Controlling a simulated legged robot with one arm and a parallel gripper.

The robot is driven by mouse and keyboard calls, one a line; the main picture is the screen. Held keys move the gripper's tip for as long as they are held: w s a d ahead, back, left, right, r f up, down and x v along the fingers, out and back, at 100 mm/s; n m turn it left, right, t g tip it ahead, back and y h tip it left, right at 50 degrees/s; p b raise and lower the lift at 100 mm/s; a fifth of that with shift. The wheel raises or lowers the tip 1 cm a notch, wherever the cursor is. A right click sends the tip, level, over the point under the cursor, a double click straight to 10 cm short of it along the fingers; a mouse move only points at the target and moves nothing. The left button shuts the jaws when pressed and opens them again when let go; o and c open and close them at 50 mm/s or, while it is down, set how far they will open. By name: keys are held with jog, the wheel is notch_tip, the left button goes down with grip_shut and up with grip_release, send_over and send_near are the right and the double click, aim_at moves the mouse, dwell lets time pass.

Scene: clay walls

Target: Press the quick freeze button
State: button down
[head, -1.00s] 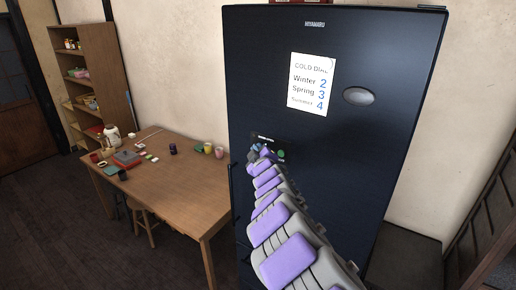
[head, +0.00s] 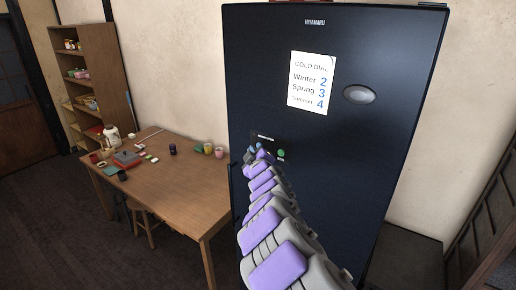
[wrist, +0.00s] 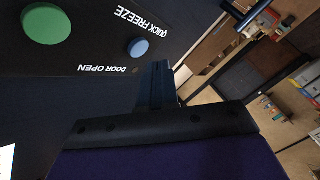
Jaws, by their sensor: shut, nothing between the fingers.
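The blue button (wrist: 138,47) is on a dark panel in the wrist view, beside the white words QUICK FREEZE. The larger green button (wrist: 45,24) is to its left. The words DOOR OPEN show lower on the same panel. My gripper (wrist: 157,72) is shut and empty, its tip just below and right of the blue button in that picture. I cannot tell whether it touches the panel. In the head view my gripper (head: 250,156) is at the panel on the dark fridge (head: 340,190), left of the green button (head: 281,153). My arm hides part of the panel.
A wooden table (head: 185,195) with cups and small items stands left of the fridge, with a stool (head: 148,222) by it. A shelf (head: 92,62) stands at the far left. A paper sign (head: 312,83) and an oval knob (head: 359,95) are higher on the fridge.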

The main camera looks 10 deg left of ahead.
jog(key=s, duration=0.1)
jog(key=s+a+b, duration=0.1)
jog(key=s, duration=0.1)
jog(key=s+a, duration=0.1)
jog(key=s, duration=0.1)
jog(key=shift+b, duration=0.35)
jog(key=shift+d, duration=0.1)
